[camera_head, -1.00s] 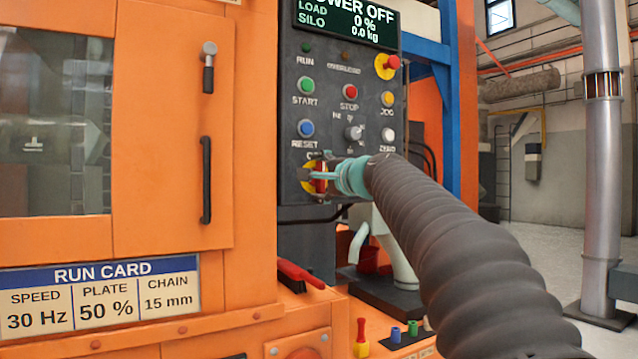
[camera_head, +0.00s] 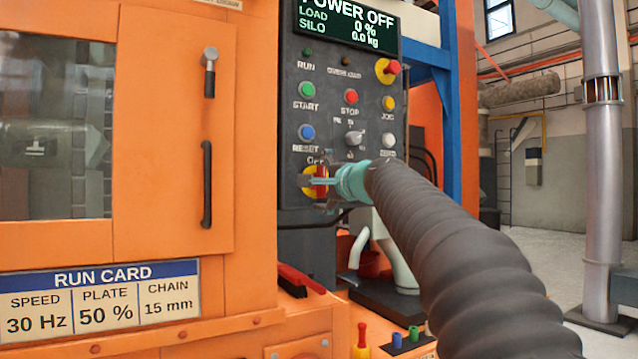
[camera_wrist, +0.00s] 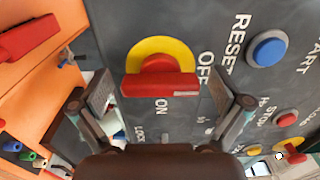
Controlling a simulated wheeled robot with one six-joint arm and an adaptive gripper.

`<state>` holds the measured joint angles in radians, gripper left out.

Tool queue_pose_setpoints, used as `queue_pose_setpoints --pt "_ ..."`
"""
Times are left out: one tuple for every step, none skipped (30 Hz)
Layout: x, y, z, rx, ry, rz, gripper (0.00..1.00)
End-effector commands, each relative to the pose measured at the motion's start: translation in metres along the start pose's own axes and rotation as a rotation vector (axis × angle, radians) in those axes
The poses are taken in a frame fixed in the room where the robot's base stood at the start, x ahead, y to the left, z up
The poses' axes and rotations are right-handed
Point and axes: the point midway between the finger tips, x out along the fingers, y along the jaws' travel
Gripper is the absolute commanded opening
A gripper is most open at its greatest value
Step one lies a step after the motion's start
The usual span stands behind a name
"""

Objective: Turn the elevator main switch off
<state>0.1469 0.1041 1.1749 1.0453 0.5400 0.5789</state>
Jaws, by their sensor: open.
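The main switch is a red bar handle on a yellow disc (camera_head: 307,181), low on the dark control panel (camera_head: 300,85). In the wrist view the red handle (camera_wrist: 160,84) lies across the disc. Its white-marked end is on the side of the OFF label, and ON is printed at a right angle to it. In the head view the bar stands upright under the OFF label. My gripper (camera_head: 324,185) is open in front of the switch. In the wrist view its two fingers (camera_wrist: 160,100) are apart on either side of the handle, with no clear contact. The display (camera_head: 346,24) reads POWER OFF.
Above the switch are the blue reset button (camera_head: 307,132), a selector knob (camera_head: 353,139), and a red emergency button (camera_head: 392,67). An orange cabinet (camera_head: 170,245) with black handles stands left. A red-handled part (camera_head: 300,279) and grey pipes are below the panel.

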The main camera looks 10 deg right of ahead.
Motion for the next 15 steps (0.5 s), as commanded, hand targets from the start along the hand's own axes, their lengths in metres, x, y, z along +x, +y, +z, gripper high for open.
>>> queue_pose_setpoints --pt "-0.001 0.0 0.0 0.0 0.0 0.0 1.0" --pt "-0.002 0.0 0.0 0.001 0.001 0.0 1.0" --pt "-0.004 0.0 0.0 0.001 0.001 0.0 1.0" --pt "-0.007 0.0 -0.001 0.001 0.001 0.0 1.0" --pt "-0.01 -0.001 -0.001 0.0 0.001 -0.001 1.0" --pt "-0.015 -0.001 -0.001 -0.001 0.002 -0.001 1.0" --pt "-0.019 -0.001 -0.001 -0.001 0.003 -0.001 1.0" --pt "-0.024 -0.001 -0.001 0.0 0.002 -0.002 1.0" --pt "-0.032 -0.001 0.0 0.0 0.003 -0.002 1.0" --pt "-0.037 -0.001 -0.001 -0.001 0.003 -0.002 1.0" --pt "-0.044 -0.001 -0.001 0.0 0.003 -0.002 1.0" --pt "-0.051 -0.001 0.0 0.0 0.003 -0.001 1.0" --pt "-0.058 -0.001 0.0 -0.001 0.003 -0.001 1.0" --pt "-0.064 -0.001 0.0 -0.001 0.003 -0.002 1.0" --pt "-0.072 -0.001 0.0 0.0 0.003 -0.002 1.0"
